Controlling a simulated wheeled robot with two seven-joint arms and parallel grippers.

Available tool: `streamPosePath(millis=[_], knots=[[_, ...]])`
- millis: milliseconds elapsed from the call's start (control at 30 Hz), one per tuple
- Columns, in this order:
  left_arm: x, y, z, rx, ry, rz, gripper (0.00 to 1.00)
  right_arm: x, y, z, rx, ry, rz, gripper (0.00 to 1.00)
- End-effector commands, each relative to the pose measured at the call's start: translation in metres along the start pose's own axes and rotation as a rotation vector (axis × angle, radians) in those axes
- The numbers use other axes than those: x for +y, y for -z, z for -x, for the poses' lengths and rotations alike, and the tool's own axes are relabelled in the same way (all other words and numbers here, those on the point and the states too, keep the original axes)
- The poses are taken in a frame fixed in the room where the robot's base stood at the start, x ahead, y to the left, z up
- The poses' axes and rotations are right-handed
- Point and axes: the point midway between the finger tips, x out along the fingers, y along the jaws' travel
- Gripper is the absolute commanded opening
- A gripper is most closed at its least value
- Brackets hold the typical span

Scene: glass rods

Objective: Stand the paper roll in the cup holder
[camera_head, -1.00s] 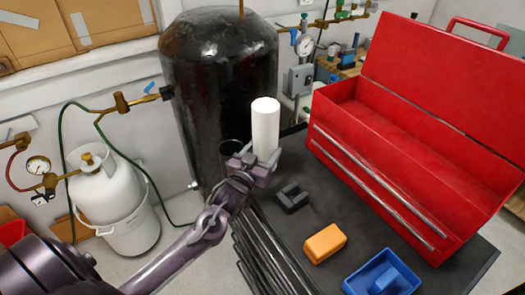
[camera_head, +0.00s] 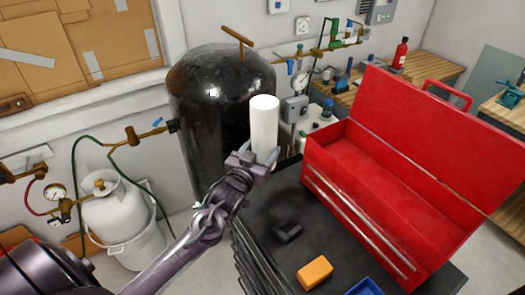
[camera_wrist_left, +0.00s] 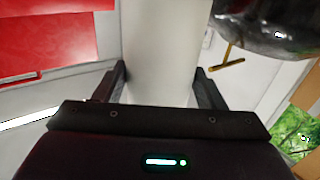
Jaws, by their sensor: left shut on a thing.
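The white paper roll (camera_head: 264,128) is upright in the head view, in front of the black tank's right edge. My left gripper (camera_head: 254,162) is shut on its lower part. In the left wrist view, the roll (camera_wrist_left: 160,50) stands between the two dark fingers of the left gripper (camera_wrist_left: 162,80). I cannot make out the cup holder now; the roll and gripper cover the area by the cart's back left corner. My right gripper is not in view.
The dark cart top (camera_head: 265,222) carries an open red toolbox (camera_head: 385,190), a black block (camera_head: 288,231), an orange block (camera_head: 314,272) and a blue tray (camera_head: 364,287). The black tank (camera_head: 205,110) stands behind the roll. A white gas cylinder (camera_head: 112,212) stands at left.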

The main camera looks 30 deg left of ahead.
Motion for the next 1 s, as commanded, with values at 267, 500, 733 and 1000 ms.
streamPosePath(millis=[267, 500, 733, 1000], knots=[[0.001, 0.016, 0.001, 0.004, -0.003, -0.001, 0.32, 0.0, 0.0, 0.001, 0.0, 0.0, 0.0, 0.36], [0.025, -0.034, 0.039, 0.001, -0.035, -0.016, 0.32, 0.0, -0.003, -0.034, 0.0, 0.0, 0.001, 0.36], [0.063, -0.097, 0.113, 0.007, -0.074, -0.024, 0.32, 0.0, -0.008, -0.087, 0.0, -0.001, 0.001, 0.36], [0.085, -0.132, 0.18, 0.006, -0.07, -0.007, 0.32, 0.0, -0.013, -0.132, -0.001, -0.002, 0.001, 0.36]])
